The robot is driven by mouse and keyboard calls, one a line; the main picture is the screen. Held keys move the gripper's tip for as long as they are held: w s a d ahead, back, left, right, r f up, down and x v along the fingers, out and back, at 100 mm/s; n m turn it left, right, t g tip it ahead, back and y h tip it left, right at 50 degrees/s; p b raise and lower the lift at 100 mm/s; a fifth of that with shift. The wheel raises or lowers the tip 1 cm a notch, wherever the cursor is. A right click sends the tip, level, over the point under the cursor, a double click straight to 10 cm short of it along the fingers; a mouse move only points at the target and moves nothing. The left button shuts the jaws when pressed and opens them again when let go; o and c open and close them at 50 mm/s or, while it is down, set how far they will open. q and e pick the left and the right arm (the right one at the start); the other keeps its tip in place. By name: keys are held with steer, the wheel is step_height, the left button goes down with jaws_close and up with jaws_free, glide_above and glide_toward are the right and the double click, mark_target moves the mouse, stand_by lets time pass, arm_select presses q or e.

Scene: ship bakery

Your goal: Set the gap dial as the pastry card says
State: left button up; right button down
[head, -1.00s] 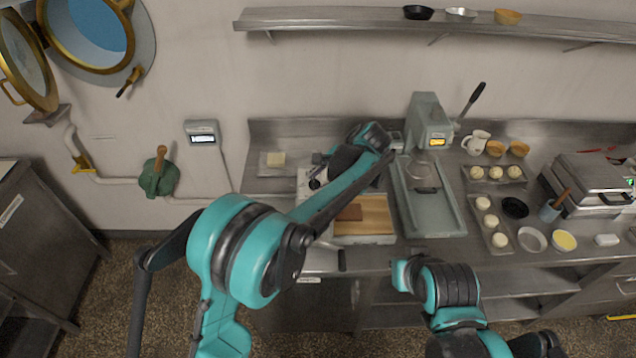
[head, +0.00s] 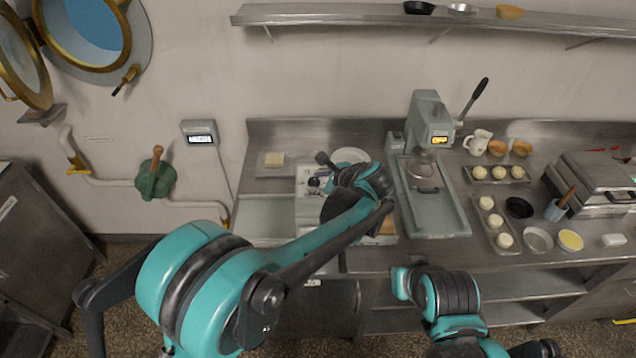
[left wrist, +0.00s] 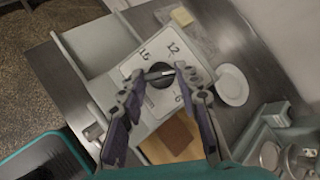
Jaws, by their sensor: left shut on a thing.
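The gap dial (left wrist: 158,74) is a dark round knob with a light bar across it. My left gripper (left wrist: 163,84) is at the dial, a finger on each side, shut on the knob. In the head view my left gripper (head: 328,190) is over the same panel, and my wrist hides part of it. I cannot make out a readable pastry card. My right arm shows at lower right, but its gripper does not.
A butter block (head: 274,160) and a white plate (head: 350,155) lie behind the panel. A wooden board (left wrist: 165,150) with a brown piece is beside it. A press (head: 432,190) and dough trays (head: 497,174) stand to the right. A small display (head: 200,138) hangs on the wall.

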arm_select(q)
steer(key=shift+m, duration=0.4)
steer(key=o, duration=1.1)
steer(key=shift+r, duration=0.1)
steer(key=v, duration=1.2)
steer(key=shift+s, duration=0.2)
steer(key=shift+a, duration=0.1)
